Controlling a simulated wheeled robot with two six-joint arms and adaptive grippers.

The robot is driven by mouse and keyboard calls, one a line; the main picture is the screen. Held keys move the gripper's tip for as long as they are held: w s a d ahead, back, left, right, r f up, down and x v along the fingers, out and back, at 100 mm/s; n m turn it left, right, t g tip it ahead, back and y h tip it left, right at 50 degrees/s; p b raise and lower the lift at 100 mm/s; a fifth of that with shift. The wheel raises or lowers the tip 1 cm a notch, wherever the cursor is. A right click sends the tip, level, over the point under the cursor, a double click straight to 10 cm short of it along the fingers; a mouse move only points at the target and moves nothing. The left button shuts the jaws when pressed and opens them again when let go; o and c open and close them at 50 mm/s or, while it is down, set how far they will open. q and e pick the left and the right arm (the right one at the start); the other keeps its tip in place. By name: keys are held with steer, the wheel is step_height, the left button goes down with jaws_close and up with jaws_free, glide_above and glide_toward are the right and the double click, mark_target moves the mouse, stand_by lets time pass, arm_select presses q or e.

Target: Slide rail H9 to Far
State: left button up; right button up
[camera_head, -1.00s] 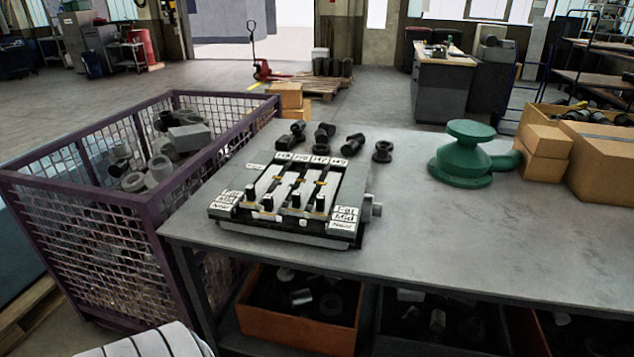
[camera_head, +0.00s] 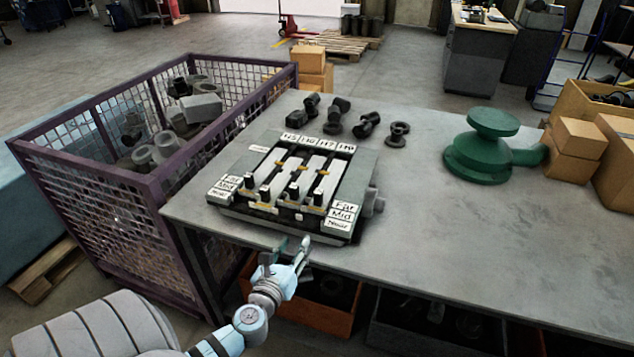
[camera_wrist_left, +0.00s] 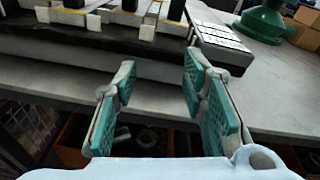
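The slide-rail device (camera_head: 290,185) sits on the grey table, with several parallel rails and a label at the far end of each. The rightmost label (camera_head: 345,149) seems to read H9. Its rail's black knob (camera_head: 318,197) stands toward the near end; the rightmost knob also shows at the top of the wrist view (camera_wrist_left: 175,10). A Far, Mid, Near plate (camera_head: 343,215) is at the right front. My left gripper (camera_head: 294,246) is open and empty, in front of the device at the table's front edge; its spread teal pads show in the wrist view (camera_wrist_left: 160,76). My right gripper is out of view.
Dark pipe fittings (camera_head: 366,124) lie behind the device. A green flanged part (camera_head: 480,160) and cardboard boxes (camera_head: 575,150) stand at the right. A purple mesh crate (camera_head: 100,178) is at the left. Open bins sit below the table. The table right of the device is clear.

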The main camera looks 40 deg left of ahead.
mark_target(317, 194)
arm_select(q)
step_height(317, 194, up, 6)
steer(key=w+m+t, duration=0.2)
steer(key=m, duration=0.1)
steer(key=x, duration=0.8)
steer(key=b+x, duration=0.1)
steer(key=x, duration=0.4)
steer(key=shift+w+d+f, duration=0.15)
steer(key=shift+w+f, duration=0.05)
steer(key=shift+f, duration=0.1)
jaws_close()
